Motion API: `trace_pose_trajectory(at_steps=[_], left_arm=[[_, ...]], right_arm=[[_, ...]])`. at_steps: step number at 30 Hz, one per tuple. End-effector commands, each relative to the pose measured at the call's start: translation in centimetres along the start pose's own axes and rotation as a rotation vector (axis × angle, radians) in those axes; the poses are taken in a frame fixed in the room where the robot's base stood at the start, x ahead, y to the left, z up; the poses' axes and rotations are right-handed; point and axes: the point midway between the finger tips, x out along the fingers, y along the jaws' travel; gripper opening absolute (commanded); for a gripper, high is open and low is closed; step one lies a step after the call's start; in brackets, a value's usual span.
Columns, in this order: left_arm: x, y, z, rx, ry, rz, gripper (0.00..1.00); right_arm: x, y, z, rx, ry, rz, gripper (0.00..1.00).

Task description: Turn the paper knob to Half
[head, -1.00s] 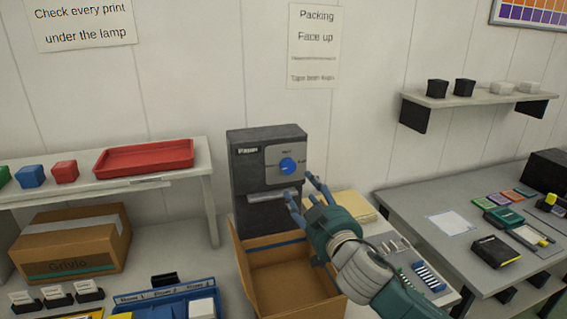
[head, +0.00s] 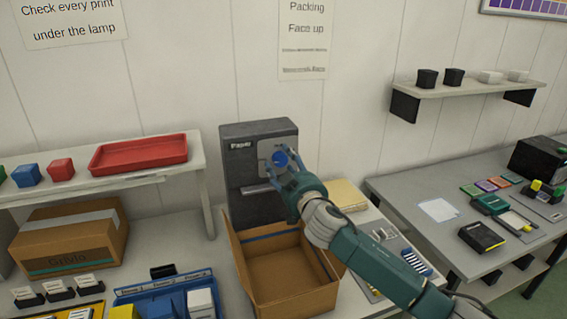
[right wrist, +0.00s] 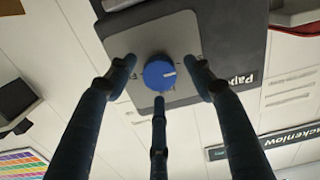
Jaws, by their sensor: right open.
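The paper knob (head: 280,158) is a round blue dial on a grey plate (right wrist: 185,35) on the front of a dark paper dispenser (head: 245,200). In the right wrist view, which is upside down, the knob (right wrist: 159,75) has a short white mark pointing right, toward the "Paper" lettering. The plate labels are partly hidden and too small to read surely. My right gripper (head: 283,164) is open in front of the knob. Its three fingers are spread around the knob in the right wrist view (right wrist: 160,84), with visible gaps. My left gripper is not in view.
An open cardboard box (head: 285,285) stands below the dispenser, under my right arm. A shelf with a red tray (head: 138,153) is to the left. A grey table (head: 400,190) with cartridges is to the right.

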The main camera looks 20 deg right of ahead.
Motion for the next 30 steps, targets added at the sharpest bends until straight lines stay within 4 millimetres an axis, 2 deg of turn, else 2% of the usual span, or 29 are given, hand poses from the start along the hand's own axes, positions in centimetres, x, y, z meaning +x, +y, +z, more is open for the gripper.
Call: trace_pose_trajectory(at_steps=[5,9,12,22,30], left_arm=[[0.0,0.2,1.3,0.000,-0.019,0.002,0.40],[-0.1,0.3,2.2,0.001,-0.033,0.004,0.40],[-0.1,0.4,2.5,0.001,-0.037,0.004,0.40],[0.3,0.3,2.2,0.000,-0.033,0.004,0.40],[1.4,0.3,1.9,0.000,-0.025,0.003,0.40]], right_arm=[[0.0,0.0,0.0,0.000,0.000,0.000,0.51],[0.0,0.0,0.0,0.000,0.000,0.000,0.23],[0.0,0.0,0.0,-0.001,0.000,0.000,0.07],[0.0,0.0,0.1,0.044,0.001,0.000,0.07],[-0.1,-0.1,0.2,0.215,0.001,0.000,0.07]])
